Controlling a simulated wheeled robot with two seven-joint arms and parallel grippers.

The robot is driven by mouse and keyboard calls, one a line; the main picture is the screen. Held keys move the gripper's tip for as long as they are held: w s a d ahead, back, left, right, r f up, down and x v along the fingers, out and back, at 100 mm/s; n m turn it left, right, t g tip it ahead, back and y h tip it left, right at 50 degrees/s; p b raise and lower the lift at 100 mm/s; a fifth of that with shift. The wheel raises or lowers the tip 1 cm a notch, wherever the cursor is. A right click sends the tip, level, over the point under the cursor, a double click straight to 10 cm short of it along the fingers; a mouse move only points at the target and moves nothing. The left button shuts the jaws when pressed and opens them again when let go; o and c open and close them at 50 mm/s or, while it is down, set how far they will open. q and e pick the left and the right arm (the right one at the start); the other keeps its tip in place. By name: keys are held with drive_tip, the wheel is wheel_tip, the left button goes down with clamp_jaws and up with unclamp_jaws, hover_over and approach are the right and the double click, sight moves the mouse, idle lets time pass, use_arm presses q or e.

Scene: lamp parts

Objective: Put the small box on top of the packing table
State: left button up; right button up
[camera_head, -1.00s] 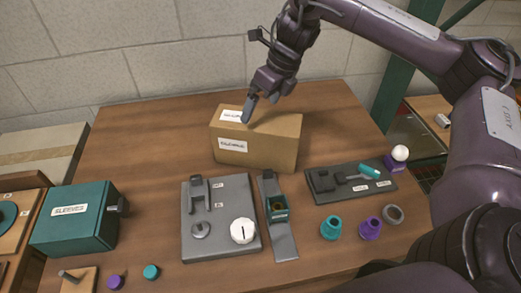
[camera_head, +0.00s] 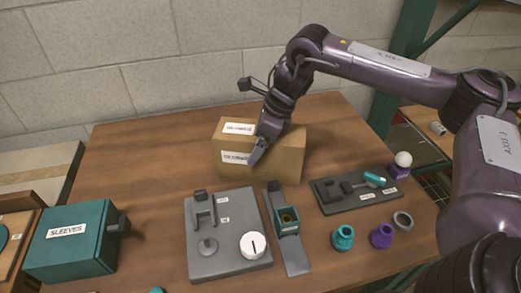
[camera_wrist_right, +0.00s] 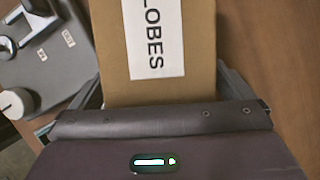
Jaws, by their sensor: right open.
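The small box is a brown cardboard box (camera_head: 283,162) with white labels, standing on the brown wooden table (camera_head: 135,170) towards its back. My right gripper (camera_head: 262,150) is at the box, with a finger down along its front face. In the right wrist view, the box (camera_wrist_right: 190,88) lies between the two open fingers, and part of its label, "LOBES", can be read. I cannot tell whether the fingers touch its sides. My left gripper is not in view. I cannot tell which surface is the packing table.
In front of the box are a grey fixture plate (camera_head: 225,265) with a white knob and a narrow grey fixture (camera_head: 288,230). A teal sleeves box (camera_head: 72,240) stands left, a dark tool tray (camera_head: 355,190) right. Teal and purple parts stand near the front right. The table's left back is clear.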

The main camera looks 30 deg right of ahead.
drive_tip(key=shift+a+f, duration=0.1)
drive_tip(key=shift+f, duration=0.15)
drive_tip(key=c, duration=1.4)
drive_tip(key=shift+w+r, duration=0.1)
drive_tip(key=shift+w, duration=0.05)
drive_tip(key=shift+c, duration=1.4)
wheel_tip(320, 180, up, 9)
drive_tip(key=shift+r, duration=0.15)
wheel_tip(320, 180, up, 11)
drive_tip(key=p, duration=0.4)
drive_tip(key=shift+p, duration=0.3)
